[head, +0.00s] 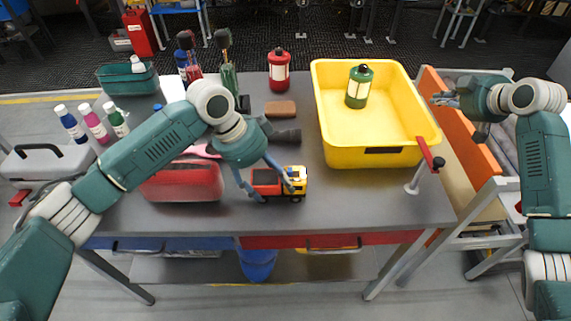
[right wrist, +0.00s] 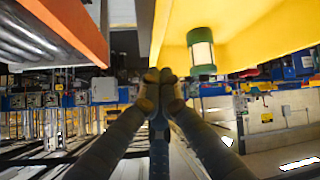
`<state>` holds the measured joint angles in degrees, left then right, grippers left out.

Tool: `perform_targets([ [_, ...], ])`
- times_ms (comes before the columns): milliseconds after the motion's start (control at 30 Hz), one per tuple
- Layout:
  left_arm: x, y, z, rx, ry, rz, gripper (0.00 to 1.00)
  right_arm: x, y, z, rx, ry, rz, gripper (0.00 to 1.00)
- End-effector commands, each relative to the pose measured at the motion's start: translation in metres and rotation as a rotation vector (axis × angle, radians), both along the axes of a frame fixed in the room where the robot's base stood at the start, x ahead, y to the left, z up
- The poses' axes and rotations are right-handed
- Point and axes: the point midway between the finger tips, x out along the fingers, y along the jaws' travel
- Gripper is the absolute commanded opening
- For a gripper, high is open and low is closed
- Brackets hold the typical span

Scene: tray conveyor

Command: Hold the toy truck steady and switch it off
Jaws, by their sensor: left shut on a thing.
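The toy truck (head: 296,184) stands upright on the grey table near its front edge in the head view. It has a yellow cab, a red bed and dark wheels. My left gripper (head: 268,188) reaches down over it, shut on the truck, with fingers around its bed and cab. No switch can be made out on the truck. My right gripper (head: 440,99) is off to the right, past the yellow bin and far from the truck. In the right wrist view my right gripper (right wrist: 159,77) has its fingertips together, with nothing between them.
A yellow bin (head: 428,130) holding a green canister (head: 359,86) stands right of the truck. A red toolbox (head: 182,183) is close on the left. A brown block (head: 280,109) and red lantern (head: 279,70) stand behind. A red-handled clamp (head: 428,157) is at the right edge.

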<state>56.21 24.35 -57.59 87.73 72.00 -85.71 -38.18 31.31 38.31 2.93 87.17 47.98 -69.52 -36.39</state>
Motion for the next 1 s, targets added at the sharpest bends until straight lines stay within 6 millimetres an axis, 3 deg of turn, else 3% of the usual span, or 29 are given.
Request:
perform_targets([
  [33,-0.001,0.000,-0.001,0.001,0.002,-0.001,0.36,0.003,0.047,0.003,0.024,0.021,0.096,0.00],
  [200,-0.001,0.000,-0.001,0.002,0.003,-0.001,0.36,-0.022,0.197,0.004,0.075,0.136,0.438,0.00],
  [300,-0.001,0.000,-0.001,0.002,0.003,-0.001,0.36,-0.053,0.271,0.006,0.078,0.207,0.639,0.00],
  [400,-0.001,0.000,-0.001,0.002,0.003,-0.001,0.36,-0.089,0.328,0.008,0.062,0.275,0.818,0.00],
  [500,-0.001,0.000,-0.001,0.002,0.003,-0.001,0.36,-0.122,0.364,0.009,0.038,0.332,0.957,0.00],
  [600,-0.001,0.001,-0.001,0.002,0.003,0.000,0.36,-0.144,0.383,0.009,0.017,0.373,1.045,0.00],
  [733,-0.001,0.001,-0.001,0.002,0.003,0.000,0.36,-0.156,0.392,0.009,0.006,0.394,1.090,0.00],
  [1000,-0.001,0.000,-0.001,0.002,0.003,0.000,0.36,-0.157,0.392,0.009,0.006,0.395,1.091,0.00],
])
